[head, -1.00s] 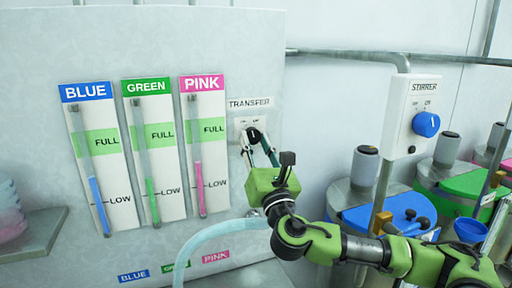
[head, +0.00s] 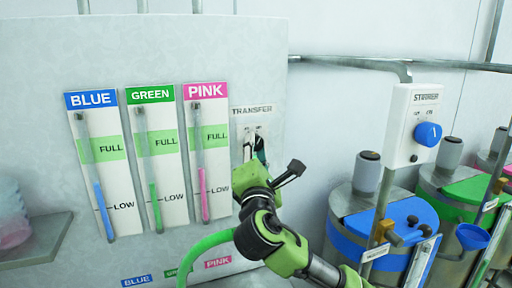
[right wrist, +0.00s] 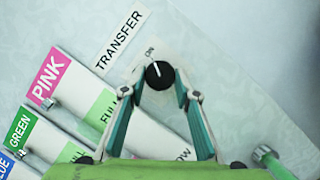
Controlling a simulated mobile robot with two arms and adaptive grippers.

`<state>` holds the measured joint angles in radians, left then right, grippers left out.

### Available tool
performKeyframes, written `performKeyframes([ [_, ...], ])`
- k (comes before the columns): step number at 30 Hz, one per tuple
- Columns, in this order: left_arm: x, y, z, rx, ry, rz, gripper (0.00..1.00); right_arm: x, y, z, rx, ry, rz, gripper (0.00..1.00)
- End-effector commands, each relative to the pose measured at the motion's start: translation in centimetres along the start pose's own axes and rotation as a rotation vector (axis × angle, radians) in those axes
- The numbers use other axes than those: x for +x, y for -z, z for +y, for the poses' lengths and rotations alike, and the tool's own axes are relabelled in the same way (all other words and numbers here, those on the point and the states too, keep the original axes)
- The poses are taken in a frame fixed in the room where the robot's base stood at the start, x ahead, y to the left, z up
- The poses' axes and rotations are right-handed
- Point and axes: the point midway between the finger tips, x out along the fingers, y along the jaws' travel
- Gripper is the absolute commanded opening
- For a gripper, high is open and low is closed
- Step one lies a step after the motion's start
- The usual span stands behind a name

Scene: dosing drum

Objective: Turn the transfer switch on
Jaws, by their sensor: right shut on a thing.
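The transfer switch is a black round knob (right wrist: 159,75) with a white mark, on a pale plate under the TRANSFER label (head: 252,110). In the right wrist view the mark points up, toward the ON lettering (right wrist: 150,52). My right gripper (right wrist: 159,92) is shut on the knob, with a teal-padded finger on each side. In the head view the right gripper (head: 254,146) reaches up to the plate and its fingers mostly hide the knob. My left gripper is not in view.
Blue (head: 104,170), green (head: 158,165) and pink (head: 207,160) level gauges stand left of the switch. A green hose (head: 207,243) runs below. The stirrer box (head: 411,125) with a blue knob and lidded drums (head: 385,225) are at right.

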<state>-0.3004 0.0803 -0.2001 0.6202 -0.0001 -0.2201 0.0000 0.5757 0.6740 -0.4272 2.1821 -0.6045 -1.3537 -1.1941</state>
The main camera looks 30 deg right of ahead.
Motion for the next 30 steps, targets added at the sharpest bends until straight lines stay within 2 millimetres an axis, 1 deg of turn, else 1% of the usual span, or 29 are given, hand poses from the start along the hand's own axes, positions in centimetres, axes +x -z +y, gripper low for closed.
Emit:
performKeyframes([
  [6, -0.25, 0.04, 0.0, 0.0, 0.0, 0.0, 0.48, 0.05, -0.12, 0.06, 0.038, 0.015, -0.003, 0.07],
  [18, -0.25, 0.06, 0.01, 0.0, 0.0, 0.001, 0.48, 0.03, -0.11, 0.05, 0.044, 0.017, -0.003, 0.07],
  [19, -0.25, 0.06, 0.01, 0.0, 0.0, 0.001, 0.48, 0.03, -0.11, 0.05, 0.044, 0.017, -0.003, 0.31],
  [21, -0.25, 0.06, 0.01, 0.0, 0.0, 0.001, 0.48, 0.03, -0.1, 0.05, 0.043, 0.017, -0.003, 0.45],
  [30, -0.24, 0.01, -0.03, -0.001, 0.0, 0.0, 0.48, -0.01, -0.05, 0.05, 0.042, 0.016, -0.001, 0.45],
])
